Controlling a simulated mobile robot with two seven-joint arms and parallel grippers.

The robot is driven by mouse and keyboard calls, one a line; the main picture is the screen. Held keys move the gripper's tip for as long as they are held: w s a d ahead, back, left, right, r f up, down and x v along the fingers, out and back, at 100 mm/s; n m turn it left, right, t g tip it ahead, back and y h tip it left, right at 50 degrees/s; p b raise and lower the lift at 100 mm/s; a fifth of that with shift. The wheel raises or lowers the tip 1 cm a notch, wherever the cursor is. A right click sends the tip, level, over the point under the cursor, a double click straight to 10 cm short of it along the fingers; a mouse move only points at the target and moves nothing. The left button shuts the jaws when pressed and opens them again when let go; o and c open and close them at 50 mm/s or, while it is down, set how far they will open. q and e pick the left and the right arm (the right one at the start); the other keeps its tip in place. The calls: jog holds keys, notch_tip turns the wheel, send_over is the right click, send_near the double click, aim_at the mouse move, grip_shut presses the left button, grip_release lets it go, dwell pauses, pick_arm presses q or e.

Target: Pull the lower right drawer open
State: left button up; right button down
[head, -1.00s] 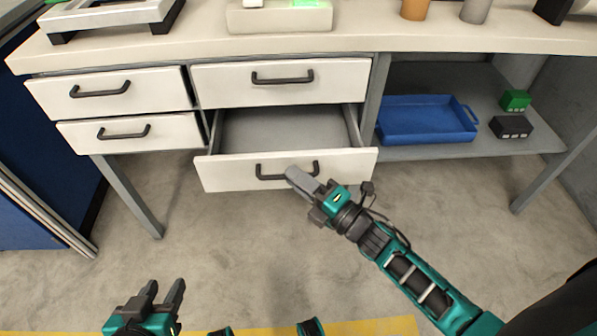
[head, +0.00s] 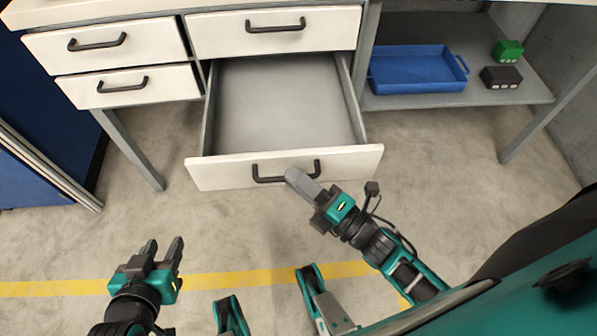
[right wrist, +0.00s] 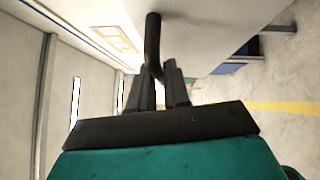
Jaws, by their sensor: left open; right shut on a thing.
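The lower right drawer (head: 222,176) of the white drawer block is pulled far out, and its grey inside (head: 285,105) looks empty. Its dark bar handle (head: 268,179) is on the front. My right gripper (head: 303,181) is shut on the right part of this handle. In the right wrist view the handle (right wrist: 153,45) runs between the fingers of my right gripper (right wrist: 160,85). My left gripper (head: 163,252) is open and empty, low above the floor, left of and nearer than the drawer.
The upper right drawer (head: 225,33), upper left drawer (head: 150,45) and lower left drawer (head: 170,84) are shut. A blue tray (head: 415,88), a green box (head: 508,50) and a black box (head: 500,77) sit on the shelf at right. The floor around the drawer is clear.

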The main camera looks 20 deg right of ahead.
jog(key=c, duration=1.2)
grip_release()
jog(key=shift+o, duration=0.2)
jog(key=v, duration=1.3)
jog(key=shift+p, duration=0.4)
